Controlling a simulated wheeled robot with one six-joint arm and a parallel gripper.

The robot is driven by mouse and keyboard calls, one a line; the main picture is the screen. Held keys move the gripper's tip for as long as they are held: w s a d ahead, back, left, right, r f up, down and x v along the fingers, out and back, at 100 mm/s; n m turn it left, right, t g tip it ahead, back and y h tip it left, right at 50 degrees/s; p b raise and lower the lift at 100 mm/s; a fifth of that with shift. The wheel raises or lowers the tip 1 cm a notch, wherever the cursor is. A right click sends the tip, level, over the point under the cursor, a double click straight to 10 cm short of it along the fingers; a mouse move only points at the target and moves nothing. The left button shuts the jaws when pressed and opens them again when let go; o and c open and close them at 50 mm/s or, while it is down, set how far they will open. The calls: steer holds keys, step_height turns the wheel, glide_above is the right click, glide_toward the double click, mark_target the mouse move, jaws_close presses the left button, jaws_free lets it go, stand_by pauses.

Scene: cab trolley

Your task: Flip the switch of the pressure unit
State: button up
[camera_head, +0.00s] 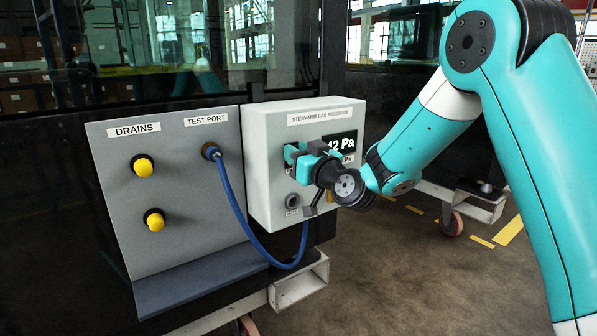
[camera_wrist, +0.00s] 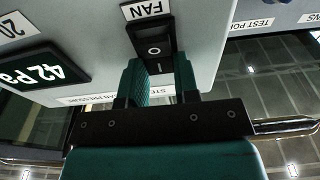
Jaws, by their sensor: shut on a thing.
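The pressure unit (camera_head: 263,190) is a light grey box labelled "STENVARM CAB PRESSURE". It also shows, inverted, in the wrist view (camera_wrist: 205,20). Its black rocker switch (camera_wrist: 153,42), marked O and I, sits under the inverted FAN label. My gripper (camera_head: 297,160) is at the front of the unit, left of the display, and hides the switch in the head view. In the wrist view my gripper (camera_wrist: 160,72) has one teal finger on each side of the switch's I end, shut on its housing.
The display (camera_wrist: 40,72) reads 42 Pa. A grey panel (camera_head: 185,185) with two yellow knobs stands left of the unit. A blue hose (camera_head: 235,205) loops from the test port below the unit. A dark knob (camera_head: 292,200) sits below my gripper.

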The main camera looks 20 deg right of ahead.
steer(key=shift+f+t+y+b, duration=0.3)
steer(key=shift+f+t+b, duration=0.45)
steer(key=shift+b, duration=3)
steer(key=t+b, duration=0.1)
steer(key=b, duration=0.3)
steer(key=shift+r, duration=0.1)
steer(key=shift+s+d+r+t+y+b, duration=0.1)
steer(key=shift+r+t+y+b, duration=0.25)
steer(key=shift+b, duration=0.85)
steer(key=o, duration=0.9)
